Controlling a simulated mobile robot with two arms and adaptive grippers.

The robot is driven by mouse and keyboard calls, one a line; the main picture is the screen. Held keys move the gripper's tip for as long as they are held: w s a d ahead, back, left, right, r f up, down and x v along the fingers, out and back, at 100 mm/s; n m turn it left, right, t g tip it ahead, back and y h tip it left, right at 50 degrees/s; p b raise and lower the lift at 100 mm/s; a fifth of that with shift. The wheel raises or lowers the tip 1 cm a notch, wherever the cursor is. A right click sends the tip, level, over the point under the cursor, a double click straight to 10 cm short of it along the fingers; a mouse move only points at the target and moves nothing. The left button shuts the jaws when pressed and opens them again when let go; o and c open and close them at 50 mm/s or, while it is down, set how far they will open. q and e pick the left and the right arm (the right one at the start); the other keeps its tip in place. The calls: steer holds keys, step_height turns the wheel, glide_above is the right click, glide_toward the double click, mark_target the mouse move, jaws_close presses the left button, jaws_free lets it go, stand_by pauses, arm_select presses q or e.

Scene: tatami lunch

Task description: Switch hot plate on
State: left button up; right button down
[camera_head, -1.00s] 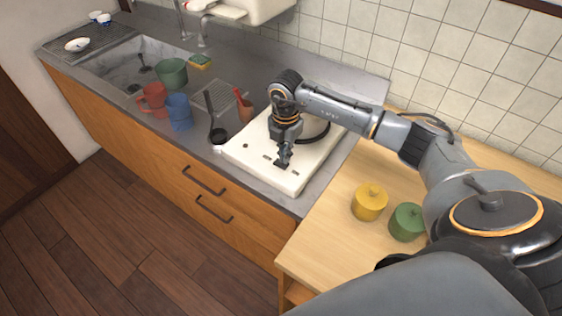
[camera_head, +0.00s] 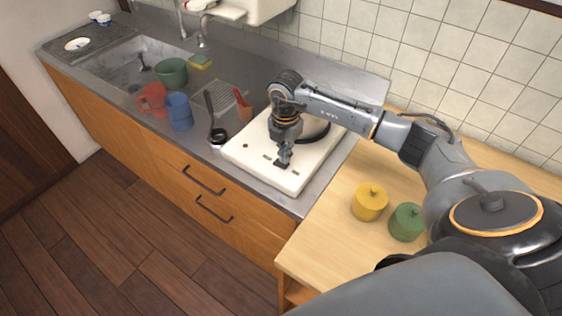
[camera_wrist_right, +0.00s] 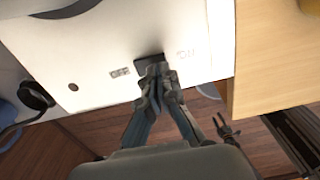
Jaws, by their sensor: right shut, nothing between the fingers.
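The hot plate (camera_head: 247,157) is a flat white unit on the counter's right end, with a dark round heating area (camera_head: 314,130) partly hidden by my right arm. On its front part, the wrist view shows a dark switch (camera_wrist_right: 149,62) between an OFF label (camera_wrist_right: 120,72) and an ON label (camera_wrist_right: 187,53). My right gripper (camera_head: 284,162) is shut and empty, pointing down over the switch. In the wrist view its fingertips (camera_wrist_right: 158,70) overlap the switch's edge; whether they press it is unclear. A small dark claw-like shape (camera_wrist_right: 226,130) may be my left gripper; its state is unclear.
Blue (camera_head: 179,112) and red (camera_head: 152,99) cups are farther left, by the sink. Yellow (camera_head: 369,203) and green (camera_head: 407,223) lidded pots stand on the wooden top at right.

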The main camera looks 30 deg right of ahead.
steer(key=shift+f+b, duration=0.65)
steer(key=shift+f, duration=0.35)
steer(key=shift+r, duration=0.2)
steer(key=shift+r+p, duration=2.6)
steer(key=shift+r, duration=0.8)
steer(key=shift+f, duration=0.1)
